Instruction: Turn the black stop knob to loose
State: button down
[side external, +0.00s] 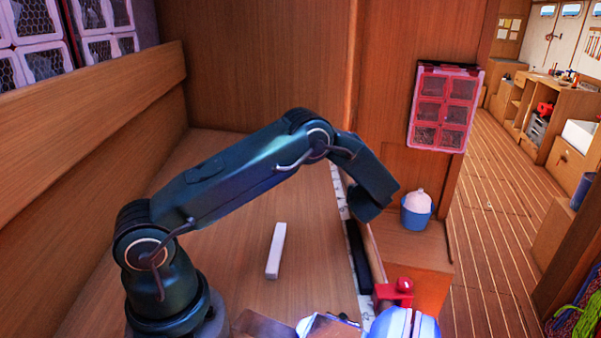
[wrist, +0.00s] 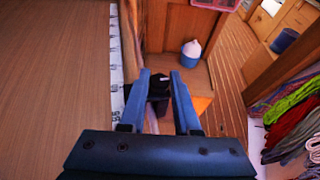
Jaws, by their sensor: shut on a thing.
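The black stop knob (wrist: 158,84) shows in the wrist view as a small dark shape between the two blue fingers. My gripper (wrist: 157,77) is closed with a finger on each side of it. The fingers hide part of the knob, and I cannot tell which way it is turned. In the side view my arm reaches right and bends down at the ledge edge; its last link hides the fingers and the knob.
A blue pot with a pale top (side external: 416,212) stands beyond my wrist. A white bar (side external: 276,250) lies on the wooden surface. A red clamp-like part (side external: 400,290) sits near the front edge. Coiled coloured lines (wrist: 290,120) hang at the right.

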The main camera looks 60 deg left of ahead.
jog(key=shift+r, duration=0.1)
jog(key=c, duration=0.6)
grip_release()
jog(key=shift+v, duration=2.6)
jog(key=shift+w, duration=0.1)
